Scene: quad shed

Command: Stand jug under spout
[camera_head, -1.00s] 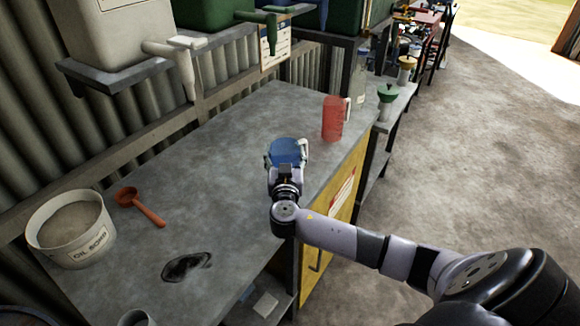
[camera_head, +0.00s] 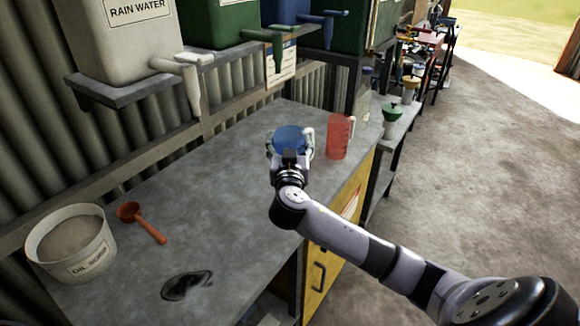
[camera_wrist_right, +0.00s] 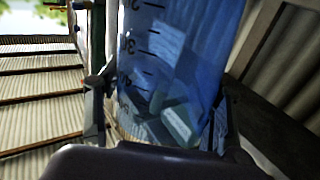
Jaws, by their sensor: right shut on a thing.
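A blue see-through jug (camera_head: 290,136) with a pale handle is held upright by my right gripper (camera_head: 290,158) over the middle of the bench. In the right wrist view the jug (camera_wrist_right: 165,60) fills the space between the fingers, with dark scale marks on its side. Whether its base touches the bench is hidden. A red jug (camera_head: 339,137) stands to its right, apart from it. Spouts hang over the bench's back: a white one (camera_head: 190,80) on the rain water tank (camera_head: 130,40), a green one (camera_head: 276,50) and a blue one (camera_head: 328,28). My left gripper is not in view.
The grey bench top (camera_head: 200,180) is largely clear. A white tub of oil sorb (camera_head: 75,262), an orange scoop (camera_head: 145,222) and a dark stain (camera_head: 187,285) are at the near left. Green and yellow funnels stand at the far right.

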